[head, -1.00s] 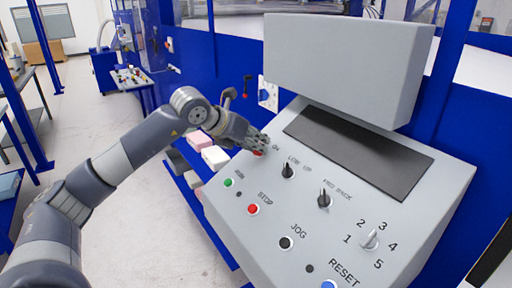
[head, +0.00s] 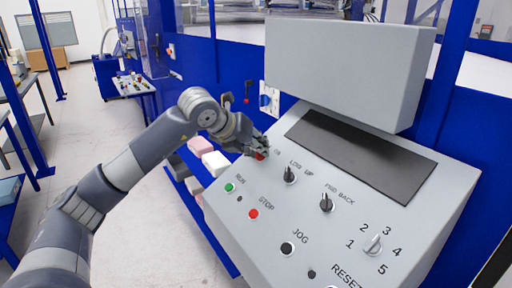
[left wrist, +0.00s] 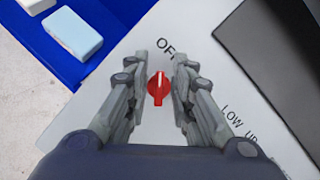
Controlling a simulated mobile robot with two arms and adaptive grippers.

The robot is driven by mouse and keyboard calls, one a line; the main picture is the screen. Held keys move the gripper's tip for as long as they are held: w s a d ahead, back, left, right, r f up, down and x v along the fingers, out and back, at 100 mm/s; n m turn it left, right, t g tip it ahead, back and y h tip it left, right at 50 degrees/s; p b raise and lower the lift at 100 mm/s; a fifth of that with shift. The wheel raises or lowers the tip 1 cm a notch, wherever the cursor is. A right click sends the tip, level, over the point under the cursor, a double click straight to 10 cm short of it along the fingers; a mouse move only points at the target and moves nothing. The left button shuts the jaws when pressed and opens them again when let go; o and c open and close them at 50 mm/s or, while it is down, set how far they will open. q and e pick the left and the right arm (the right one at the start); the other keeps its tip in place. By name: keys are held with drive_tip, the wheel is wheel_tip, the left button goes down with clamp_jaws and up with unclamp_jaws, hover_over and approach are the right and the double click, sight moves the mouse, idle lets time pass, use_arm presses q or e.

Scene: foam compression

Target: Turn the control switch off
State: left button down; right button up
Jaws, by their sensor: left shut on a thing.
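The control switch is a red rotary knob (left wrist: 158,88) with a pale pointer line on the sloping grey panel (head: 322,240). In the left wrist view its pointer line points roughly up the picture, towards a partly hidden label that begins "OF". My left gripper (head: 259,149) is at the knob, near the panel's upper left corner. In the left wrist view its fingers (left wrist: 161,66) are on either side of the knob, shut on it. In the head view only a bit of the red knob shows beneath the fingers. My right gripper is not in view.
The panel also carries two black selector knobs (head: 290,175) (head: 326,203), a green RUN button (head: 230,187), a red STOP button (head: 253,214), a black JOG button (head: 288,249) and a numbered dial (head: 373,244). A grey box (head: 345,70) overhangs behind. Foam blocks (head: 215,162) lie left of the panel.

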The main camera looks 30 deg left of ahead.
use_arm(q)
drive_tip(key=c, duration=1.7)
unclamp_jaws()
drive_tip(key=shift+r, duration=0.15)
drive_tip(key=v, duration=1.2)
